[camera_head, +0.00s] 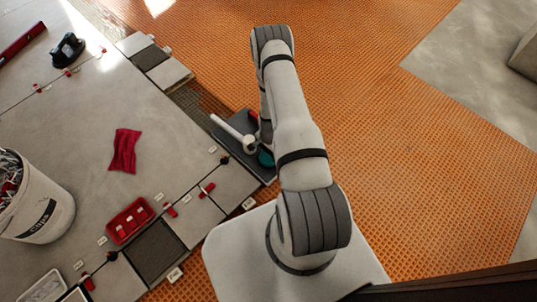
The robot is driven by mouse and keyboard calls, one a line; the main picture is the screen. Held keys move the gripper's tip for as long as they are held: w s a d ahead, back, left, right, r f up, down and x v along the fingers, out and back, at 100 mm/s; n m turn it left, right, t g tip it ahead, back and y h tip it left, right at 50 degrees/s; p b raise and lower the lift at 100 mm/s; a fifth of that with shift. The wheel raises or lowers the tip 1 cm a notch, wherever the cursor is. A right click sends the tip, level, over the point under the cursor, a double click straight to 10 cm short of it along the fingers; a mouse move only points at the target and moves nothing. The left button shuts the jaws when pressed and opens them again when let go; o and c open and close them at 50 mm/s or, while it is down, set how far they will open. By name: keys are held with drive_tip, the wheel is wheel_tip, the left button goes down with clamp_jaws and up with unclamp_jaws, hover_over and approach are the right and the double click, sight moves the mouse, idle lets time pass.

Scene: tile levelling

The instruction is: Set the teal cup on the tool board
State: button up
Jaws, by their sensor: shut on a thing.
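The teal cup (265,158) shows only in part at the left edge of my forearm, low over the dark tool board (236,128). My gripper (266,136) points down there, largely hidden behind my own arm, and is shut on the teal cup. The fingertips cannot be made out clearly. Whether the cup touches the board or hangs just above it, I cannot tell.
A white-handled tool (229,130) and a red item (253,117) lie on the board beside the cup. Grey tiles with red clips lie left, with a red tray (130,220), red cloth (123,150) and white bucket (38,207). The orange mat (400,150) is clear.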

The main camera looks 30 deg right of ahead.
sight(265, 159)
drive_tip(key=shift+f, duration=1.2)
drive_tip(key=shift+b, duration=0.3)
drive_tip(key=shift+f, duration=0.2)
drive_tip(key=o, duration=0.8)
drive_tip(key=shift+r, duration=0.15)
